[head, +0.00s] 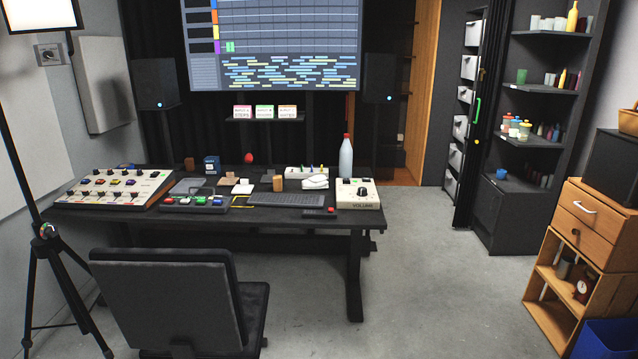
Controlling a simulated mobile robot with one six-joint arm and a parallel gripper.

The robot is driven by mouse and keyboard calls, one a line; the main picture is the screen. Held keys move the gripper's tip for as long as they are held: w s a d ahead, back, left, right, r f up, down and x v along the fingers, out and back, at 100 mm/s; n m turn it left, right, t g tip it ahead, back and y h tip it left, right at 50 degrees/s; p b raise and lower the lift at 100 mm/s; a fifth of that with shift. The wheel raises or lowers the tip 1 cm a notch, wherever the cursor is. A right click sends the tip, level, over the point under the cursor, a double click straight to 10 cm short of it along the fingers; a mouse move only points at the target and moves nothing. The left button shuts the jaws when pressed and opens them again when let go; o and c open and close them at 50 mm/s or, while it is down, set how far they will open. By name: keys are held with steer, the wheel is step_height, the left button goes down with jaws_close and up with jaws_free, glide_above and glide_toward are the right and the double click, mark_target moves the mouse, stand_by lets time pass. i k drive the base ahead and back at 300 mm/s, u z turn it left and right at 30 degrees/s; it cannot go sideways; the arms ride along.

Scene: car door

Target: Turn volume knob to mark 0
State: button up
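The volume box (345,201), cream-coloured and lettered "VOLUME" on its front, sits at the right end of the dark desk (300,216). A small dark round knob (361,191) is on its top face. The knob's pointer and the marks around it are too small to read, so its setting cannot be told. My gripper is not in view, and nothing is touching the knob.
A dark chair (170,300) stands before the desk's left part. A pale bottle (345,158) stands just behind the volume box. A tripod lamp (45,230) is at the left; wooden drawers (590,225) are at the right. The floor (440,275) right of the desk is clear.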

mark_target(362, 190)
steer(key=z, duration=0.15)
steer(key=i, duration=1.75)
